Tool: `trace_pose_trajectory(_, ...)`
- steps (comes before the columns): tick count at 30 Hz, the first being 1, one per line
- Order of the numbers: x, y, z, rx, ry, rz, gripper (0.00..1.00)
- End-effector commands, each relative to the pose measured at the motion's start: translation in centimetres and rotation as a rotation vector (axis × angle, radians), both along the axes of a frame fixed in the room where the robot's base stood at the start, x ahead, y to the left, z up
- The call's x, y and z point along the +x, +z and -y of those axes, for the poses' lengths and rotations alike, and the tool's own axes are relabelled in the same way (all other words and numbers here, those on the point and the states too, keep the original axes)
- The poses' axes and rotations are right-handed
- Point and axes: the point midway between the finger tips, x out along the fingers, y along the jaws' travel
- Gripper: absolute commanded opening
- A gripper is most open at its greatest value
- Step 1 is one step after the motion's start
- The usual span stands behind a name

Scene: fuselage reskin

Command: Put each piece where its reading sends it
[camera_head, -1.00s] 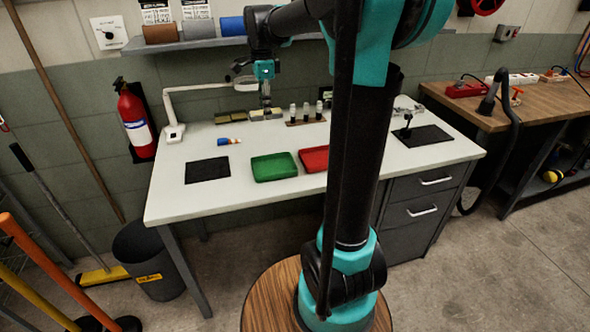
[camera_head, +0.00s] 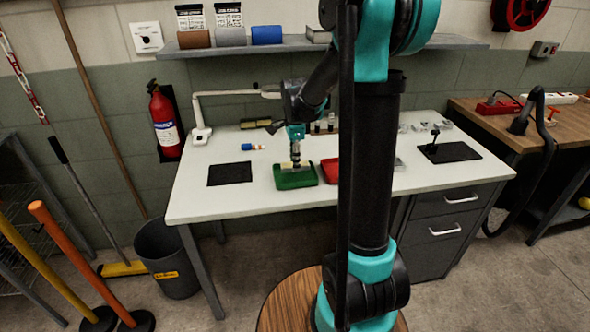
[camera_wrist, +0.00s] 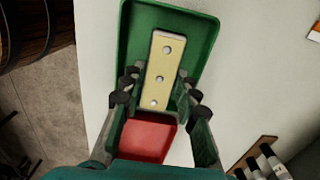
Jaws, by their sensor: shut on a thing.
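My gripper (camera_head: 295,160) is shut on a cream flat plate (camera_wrist: 162,72) with three holes in a row. The plate also shows in the head view (camera_head: 290,165). It is over the green tray (camera_head: 296,183); I cannot tell whether it touches the tray floor. In the wrist view the green tray (camera_wrist: 128,38) surrounds the plate's far end, and the fingers sit on both sides of its near part. The red tray (camera_head: 328,170) stands right of the green one, partly hidden by my arm; it also shows in the wrist view (camera_wrist: 147,141).
A black mat (camera_head: 229,171) lies left of the green tray. A blue and orange tube (camera_head: 252,147) lies behind it. Tan pieces (camera_head: 249,124) lie at the back. A rack of small bottles (camera_head: 325,127) stands behind the trays. A dark pad (camera_head: 450,152) is at right.

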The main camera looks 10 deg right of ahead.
Motion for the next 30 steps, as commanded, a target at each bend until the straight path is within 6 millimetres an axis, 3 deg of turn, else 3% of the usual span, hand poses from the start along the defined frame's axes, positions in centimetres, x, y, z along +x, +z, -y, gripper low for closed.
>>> trace_pose_trajectory(7, 0.0, -3.1, 0.0, 0.000, 0.000, 0.000, 0.00)
trace_pose_trajectory(20, 0.0, -3.7, 0.0, 0.000, 0.000, 0.000, 0.00)
trace_pose_trajectory(21, 0.0, -3.7, 0.0, 0.000, 0.000, 0.000, 0.34)
trace_pose_trajectory(25, 0.0, -3.7, 0.0, 0.000, 0.000, 0.000, 0.50)
trace_pose_trajectory(30, 0.0, -3.7, 0.0, 0.000, 0.000, 0.000, 0.51)
